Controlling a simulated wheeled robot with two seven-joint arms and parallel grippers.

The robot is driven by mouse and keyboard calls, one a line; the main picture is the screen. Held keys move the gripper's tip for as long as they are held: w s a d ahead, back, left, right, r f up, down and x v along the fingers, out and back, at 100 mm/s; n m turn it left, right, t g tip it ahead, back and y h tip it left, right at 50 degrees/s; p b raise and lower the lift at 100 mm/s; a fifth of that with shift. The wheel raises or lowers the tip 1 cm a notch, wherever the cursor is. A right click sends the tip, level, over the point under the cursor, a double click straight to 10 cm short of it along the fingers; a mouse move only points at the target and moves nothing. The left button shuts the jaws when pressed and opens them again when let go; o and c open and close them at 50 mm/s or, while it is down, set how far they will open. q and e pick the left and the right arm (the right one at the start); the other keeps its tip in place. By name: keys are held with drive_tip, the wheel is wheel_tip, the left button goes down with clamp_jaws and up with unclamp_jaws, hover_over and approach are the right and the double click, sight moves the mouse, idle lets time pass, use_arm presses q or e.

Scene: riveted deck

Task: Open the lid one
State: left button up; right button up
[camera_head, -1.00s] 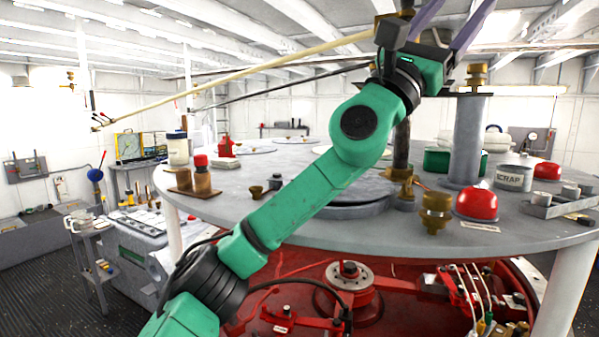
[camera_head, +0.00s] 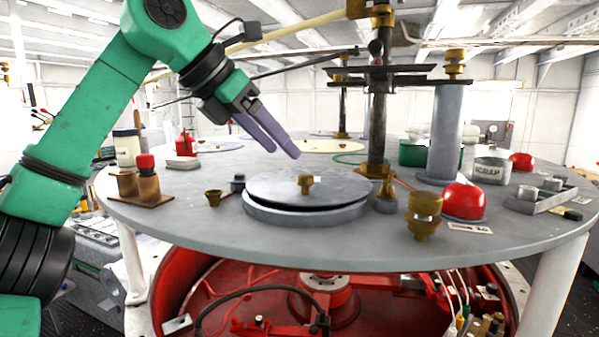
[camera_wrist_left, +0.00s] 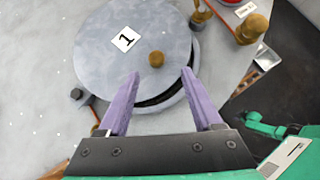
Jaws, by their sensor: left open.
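Lid one is a round grey lid (camera_head: 265,188) with a brass knob (camera_head: 304,183), on a raised ring (camera_head: 300,216) in the round table. A dark gap shows between lid and ring along the front. In the left wrist view the lid (camera_wrist_left: 100,60) bears a white label "1" (camera_wrist_left: 125,39), and its brass knob (camera_wrist_left: 156,59) lies just past the fingertips, between their lines. My left gripper (camera_head: 284,153) is open and empty, its purple fingers slanting down above the lid, apart from the knob. My right gripper is not in view.
A dark post (camera_head: 377,120) with brass fittings stands behind the lid at right. Right of it are a brass fitting (camera_head: 424,212), a red dome (camera_head: 464,201) and a scrap can (camera_head: 491,170). A small brass cup (camera_head: 214,197) and a bottle stand (camera_head: 140,187) are at left.

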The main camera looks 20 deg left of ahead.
sight(300, 177)
use_arm(q)
drive_tip(key=x, duration=0.5)
drive_tip(key=a+p+x, duration=0.1)
drive_tip(key=x, duration=0.1)
drive_tip(key=shift+w+d+f, duration=0.2)
drive_tip(key=shift+w+f, duration=0.05)
drive_tip(key=shift+w, duration=0.3)
drive_tip(key=shift+d+f, duration=0.2)
drive_tip(key=shift+d, duration=0.1)
clamp_jaws()
